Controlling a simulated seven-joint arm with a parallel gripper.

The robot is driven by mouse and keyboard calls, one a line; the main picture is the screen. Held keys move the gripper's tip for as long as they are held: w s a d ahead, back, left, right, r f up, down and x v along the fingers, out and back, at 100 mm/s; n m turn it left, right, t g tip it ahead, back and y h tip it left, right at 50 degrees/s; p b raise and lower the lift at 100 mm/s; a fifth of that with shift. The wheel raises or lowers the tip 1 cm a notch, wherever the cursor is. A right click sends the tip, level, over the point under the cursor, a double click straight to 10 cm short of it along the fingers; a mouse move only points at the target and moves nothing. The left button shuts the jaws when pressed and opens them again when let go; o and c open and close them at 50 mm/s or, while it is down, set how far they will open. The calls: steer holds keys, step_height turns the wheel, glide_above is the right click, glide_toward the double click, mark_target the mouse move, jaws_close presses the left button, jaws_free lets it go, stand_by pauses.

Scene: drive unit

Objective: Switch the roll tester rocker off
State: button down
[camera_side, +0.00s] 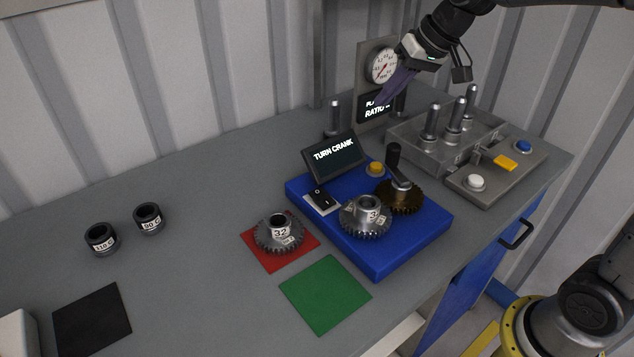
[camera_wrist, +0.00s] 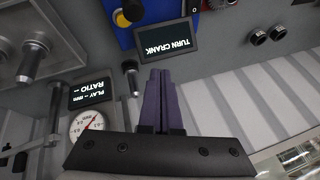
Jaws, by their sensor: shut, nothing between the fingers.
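The roll tester is a blue base (camera_side: 385,255) on the grey bench, with a small screen (camera_side: 335,156) reading "TURN CRANK". The rocker switch (camera_side: 322,198) is black on a pale plate at the base's left corner, in front of the screen. I cannot tell which way it is tilted. My gripper (camera_side: 384,103) is up at the back, in front of the gauge panel, well above and behind the rocker. Its purple fingers are shut and empty; they show in the wrist view (camera_wrist: 160,72), pointing towards the back of the screen.
On the base are a grey 32 gear (camera_side: 365,222), a brown gear with a black crank (camera_side: 399,194) and a yellow button (camera_side: 375,168). Another gear (camera_side: 279,236) sits on a red mat. A dial gauge (camera_side: 382,66) and a grey fixture with pegs (camera_side: 425,155) stand behind. The left bench is mostly clear.

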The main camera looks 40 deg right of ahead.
steer(key=a+n+g, duration=0.1)
steer(key=a+n, duration=0.1)
steer(key=n, duration=0.3)
steer(key=n+g+h, duration=0.2)
steer(key=n+g, duration=0.1)
steer(key=n, duration=1.3)
glide_above(316, 193)
steer(key=s, duration=0.3)
step_height(316, 193, down, 3)
steer(key=shift+w+a, duration=0.1)
steer(key=shift+w, duration=0.05)
steer(key=f, duration=0.4)
steer(key=w+f, duration=0.1)
steer(key=f, duration=0.3)
steer(key=w+f, duration=0.1)
steer(key=f, duration=0.3)
steer(key=shift+f, duration=0.2)
steer(key=shift+w+f, duration=0.1)
steer(key=shift+f, duration=0.6)
